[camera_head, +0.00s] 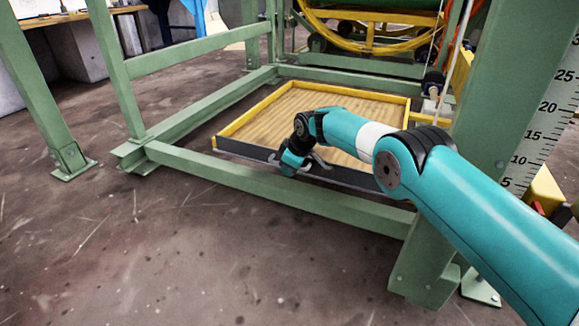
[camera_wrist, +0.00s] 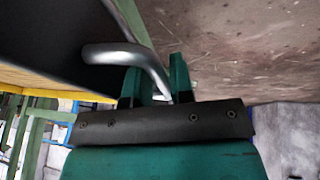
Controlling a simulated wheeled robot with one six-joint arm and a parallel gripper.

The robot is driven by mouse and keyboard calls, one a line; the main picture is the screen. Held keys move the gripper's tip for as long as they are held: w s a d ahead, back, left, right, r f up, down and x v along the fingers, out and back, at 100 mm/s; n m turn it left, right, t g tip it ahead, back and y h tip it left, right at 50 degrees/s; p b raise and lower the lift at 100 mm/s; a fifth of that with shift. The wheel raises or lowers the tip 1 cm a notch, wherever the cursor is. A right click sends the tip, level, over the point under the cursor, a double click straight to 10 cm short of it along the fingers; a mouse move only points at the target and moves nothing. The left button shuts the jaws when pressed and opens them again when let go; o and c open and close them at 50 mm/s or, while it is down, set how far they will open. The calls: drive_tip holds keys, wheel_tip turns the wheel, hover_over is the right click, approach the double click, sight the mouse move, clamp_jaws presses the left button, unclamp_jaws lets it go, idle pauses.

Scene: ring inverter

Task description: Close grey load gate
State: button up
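The grey load gate (camera_head: 241,149) is a low dark grey panel along the near edge of the yellow-rimmed tray. Whether it stands fully upright I cannot tell. Its dark face fills the upper left of the wrist view (camera_wrist: 45,32). A bent silver handle (camera_wrist: 112,54) stands out from it. My gripper (camera_head: 308,163) is at the middle of the gate, partly hiding it. In the wrist view its two teal fingers (camera_wrist: 160,75) are close together, one on each side of the handle, which fills most of the gap.
The tray (camera_head: 247,116) has a ribbed tan floor that looks empty. A green frame beam (camera_head: 270,191) runs just in front of the gate. A green post with a number scale (camera_head: 487,110) stands at the right beside my arm. The floor in front (camera_head: 150,250) is clear.

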drive_tip(key=shift+r, duration=0.1)
drive_tip(key=p+v, duration=0.7)
drive_tip(key=v, duration=1)
drive_tip(key=shift+s+r, duration=0.1)
drive_tip(key=shift+s, duration=0.05)
